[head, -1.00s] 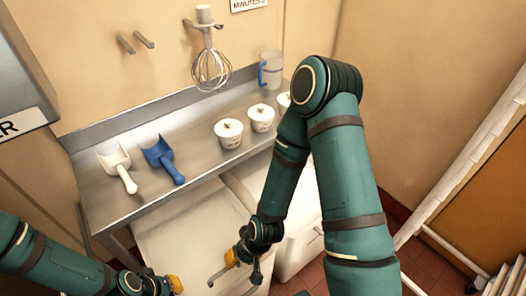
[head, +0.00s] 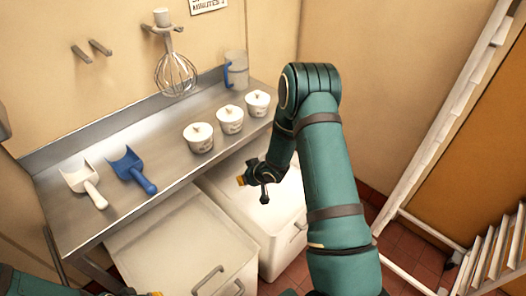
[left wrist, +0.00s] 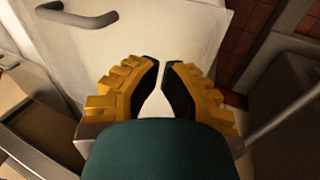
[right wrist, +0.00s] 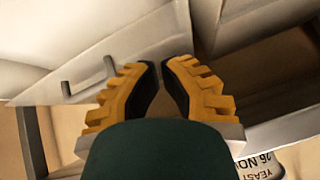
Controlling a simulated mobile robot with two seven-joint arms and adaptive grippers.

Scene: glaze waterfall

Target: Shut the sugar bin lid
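Two white bins stand under the steel counter. The left bin (head: 172,232) has bar handles near its front edge; the right bin (head: 283,205) has one handle on its front. No sugar label is readable, so I cannot tell which is the sugar bin or how its lid sits. My right gripper (head: 252,187) hangs above the right bin, with no visible contact. Its fingertips nearly meet with nothing between them in the right wrist view (right wrist: 160,65). My left gripper (left wrist: 161,66) also has nearly meeting, empty fingertips, facing a white panel with a grey handle (left wrist: 76,18).
The counter (head: 115,205) overhangs the bins and holds a white scoop (head: 83,184), a blue scoop (head: 132,170), three lidded tubs (head: 229,120) and a jug (head: 236,70). A white rack (head: 450,110) stands at the right.

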